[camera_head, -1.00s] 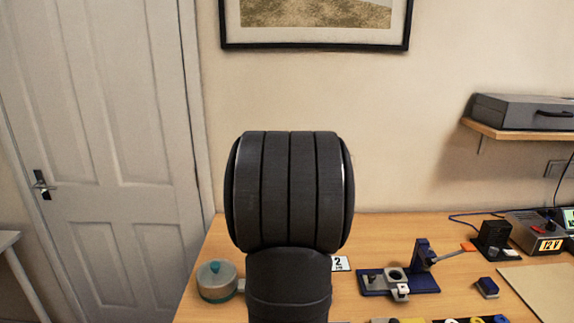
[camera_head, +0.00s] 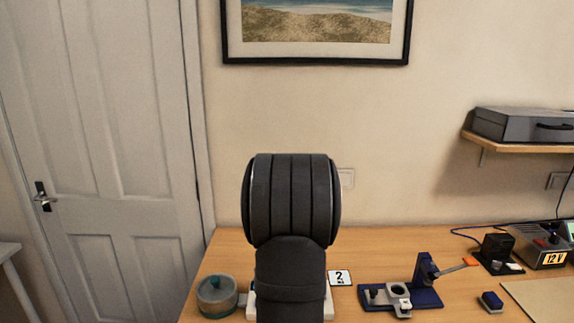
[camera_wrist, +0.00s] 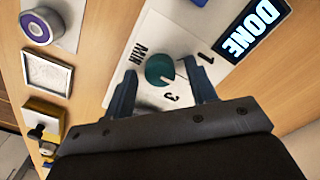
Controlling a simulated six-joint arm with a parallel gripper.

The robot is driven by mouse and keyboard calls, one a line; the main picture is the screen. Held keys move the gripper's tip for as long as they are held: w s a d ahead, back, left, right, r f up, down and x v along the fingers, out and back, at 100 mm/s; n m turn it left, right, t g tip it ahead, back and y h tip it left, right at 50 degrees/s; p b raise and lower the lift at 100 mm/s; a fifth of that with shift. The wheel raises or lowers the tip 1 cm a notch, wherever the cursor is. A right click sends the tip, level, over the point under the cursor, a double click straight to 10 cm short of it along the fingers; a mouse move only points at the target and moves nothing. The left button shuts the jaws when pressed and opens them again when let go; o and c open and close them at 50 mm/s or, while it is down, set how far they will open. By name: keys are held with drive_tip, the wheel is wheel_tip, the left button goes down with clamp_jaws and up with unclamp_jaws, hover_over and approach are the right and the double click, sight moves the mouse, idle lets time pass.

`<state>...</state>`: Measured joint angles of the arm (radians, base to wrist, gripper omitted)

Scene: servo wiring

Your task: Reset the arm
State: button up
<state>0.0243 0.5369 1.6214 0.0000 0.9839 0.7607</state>
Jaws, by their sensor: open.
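In the wrist view my gripper (camera_wrist: 162,78) is open. Its two fingers stand apart on either side of a round teal knob (camera_wrist: 160,70), and nothing is visibly clamped. The knob sits on a white panel (camera_wrist: 171,38) marked MIN, 1 and 3. I cannot tell whether the fingertips touch the panel. A dark display reading DONE (camera_wrist: 252,30) is beside it at the upper right. In the head view the gripper is hidden behind my dark arm.
A round teal-lidded container (camera_head: 217,297) stands left of my arm. A purple-white roll (camera_wrist: 45,25) lies left in the wrist view.

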wheel_tip(320, 180, up, 18)
wheel_tip(320, 180, down, 18)
drive_tip(key=shift+r, duration=0.1)
drive_tip(key=n, duration=0.9)
drive_tip(key=shift+n, duration=0.4)
wheel_tip(320, 180, up, 6)
drive_tip(key=shift+r, duration=0.2)
idle(0.4)
